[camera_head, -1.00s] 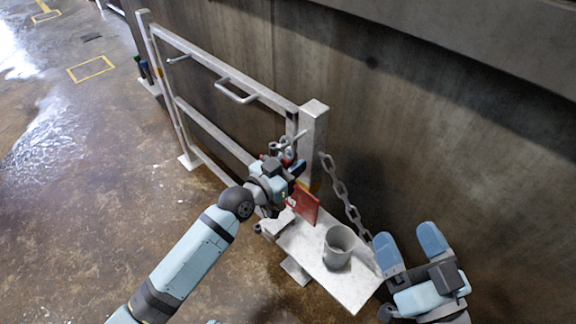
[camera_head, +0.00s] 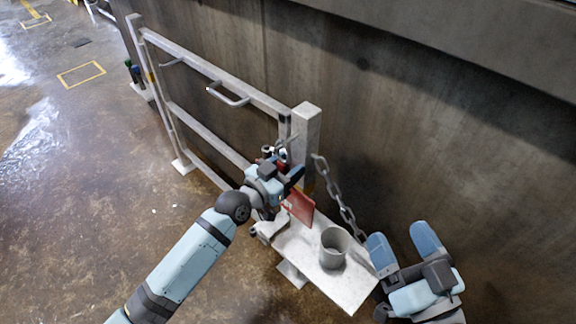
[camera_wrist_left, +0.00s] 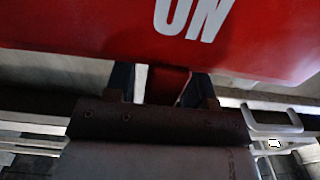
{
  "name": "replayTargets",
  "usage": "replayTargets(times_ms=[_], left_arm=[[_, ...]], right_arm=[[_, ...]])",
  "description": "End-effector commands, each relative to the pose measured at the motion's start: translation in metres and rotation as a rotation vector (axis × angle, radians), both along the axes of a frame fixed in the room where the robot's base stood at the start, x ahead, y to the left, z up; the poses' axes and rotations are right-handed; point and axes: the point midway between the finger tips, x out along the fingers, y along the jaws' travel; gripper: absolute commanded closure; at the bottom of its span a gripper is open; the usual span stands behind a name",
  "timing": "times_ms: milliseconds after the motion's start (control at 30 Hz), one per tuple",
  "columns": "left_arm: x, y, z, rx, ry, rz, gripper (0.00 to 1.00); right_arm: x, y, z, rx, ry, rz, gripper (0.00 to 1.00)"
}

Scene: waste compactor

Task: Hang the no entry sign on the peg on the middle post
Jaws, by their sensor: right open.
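The no entry sign (camera_head: 299,206) is a red plate standing upright just over the near-post end of the grey shelf. The middle post (camera_head: 305,140) stands just behind the gripper. I cannot make out its peg clearly. My right gripper (camera_head: 405,242) is open and empty at the lower right.
A grey cup (camera_head: 334,246) stands on the shelf (camera_head: 348,288), right of the sign. A chain (camera_head: 340,195) hangs from the post along the concrete wall. The railing gate (camera_head: 205,140) with a handle (camera_head: 230,97) runs to the left. The floor at left is clear.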

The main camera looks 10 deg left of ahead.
Motion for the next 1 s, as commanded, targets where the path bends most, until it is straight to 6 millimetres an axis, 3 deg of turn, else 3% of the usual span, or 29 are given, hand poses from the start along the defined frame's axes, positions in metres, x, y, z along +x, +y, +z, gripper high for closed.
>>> replayTargets(times_ms=[433,700,1000], left_arm=[[-0.010,0.007,0.000,0.003,0.001,0.000,0.43],[-0.058,0.038,0.001,0.005,0.003,-0.001,0.43],[-0.104,0.069,0.001,0.002,0.002,-0.001,0.43]], right_arm=[[0.000,-0.001,0.006,0.003,-0.009,-0.002,0.21],[0.000,-0.004,0.023,0.005,-0.044,-0.020,0.21],[0.002,-0.011,-0.016,-0.076,0.093,-0.044,0.21]])
